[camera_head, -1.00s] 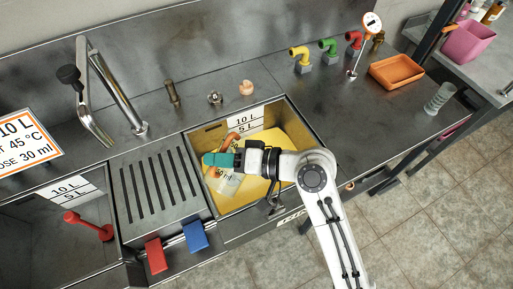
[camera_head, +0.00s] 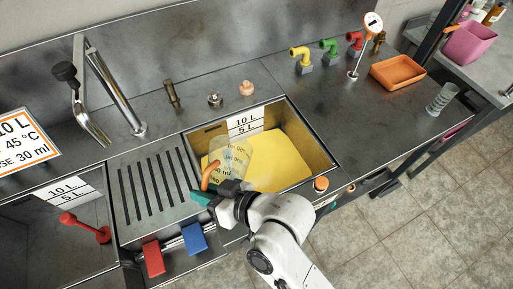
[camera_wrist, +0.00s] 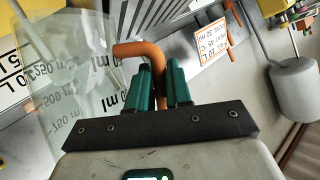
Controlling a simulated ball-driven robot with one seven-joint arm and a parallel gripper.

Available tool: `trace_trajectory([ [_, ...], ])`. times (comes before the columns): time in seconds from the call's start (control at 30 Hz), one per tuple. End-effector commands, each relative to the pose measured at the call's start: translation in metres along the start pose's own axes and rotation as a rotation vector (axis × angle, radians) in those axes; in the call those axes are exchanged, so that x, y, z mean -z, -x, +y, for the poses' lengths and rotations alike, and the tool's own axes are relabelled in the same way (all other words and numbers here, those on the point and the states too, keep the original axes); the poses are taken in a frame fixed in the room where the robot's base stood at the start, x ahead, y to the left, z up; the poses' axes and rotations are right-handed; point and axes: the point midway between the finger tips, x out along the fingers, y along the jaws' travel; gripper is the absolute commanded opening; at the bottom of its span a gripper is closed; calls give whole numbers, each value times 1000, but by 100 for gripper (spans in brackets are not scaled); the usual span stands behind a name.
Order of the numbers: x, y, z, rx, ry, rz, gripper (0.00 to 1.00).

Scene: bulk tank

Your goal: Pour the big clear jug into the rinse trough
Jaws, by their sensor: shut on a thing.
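The big clear jug (camera_head: 232,158) has dark ml marks and an orange handle (camera_head: 208,174). It shows over the left part of a trough with a yellow inside (camera_head: 318,152) and a 10 L / 5 L label. My gripper (camera_head: 203,197) is at the trough's front left corner, its green fingers shut on the handle. In the wrist view the fingers (camera_wrist: 160,88) close around the orange handle, and the clear jug (camera_wrist: 70,75) fills the left side. The jug looks roughly upright; I cannot tell what it contains or its exact height.
A slotted drainboard (camera_head: 155,190) lies left of the trough, with a second basin (camera_head: 60,225) beyond it holding a red object. A tall tap (camera_head: 115,90) stands behind. Red (camera_head: 153,258) and blue (camera_head: 194,238) blocks hang at the front. An orange tray (camera_head: 397,71) sits right.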

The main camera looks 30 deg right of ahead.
Motion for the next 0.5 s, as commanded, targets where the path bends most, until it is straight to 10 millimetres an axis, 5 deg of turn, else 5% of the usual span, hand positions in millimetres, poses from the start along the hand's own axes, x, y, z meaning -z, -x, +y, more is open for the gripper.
trace_trajectory([
  [0.5,-30,-12,-13,-134,327,19,0],
])
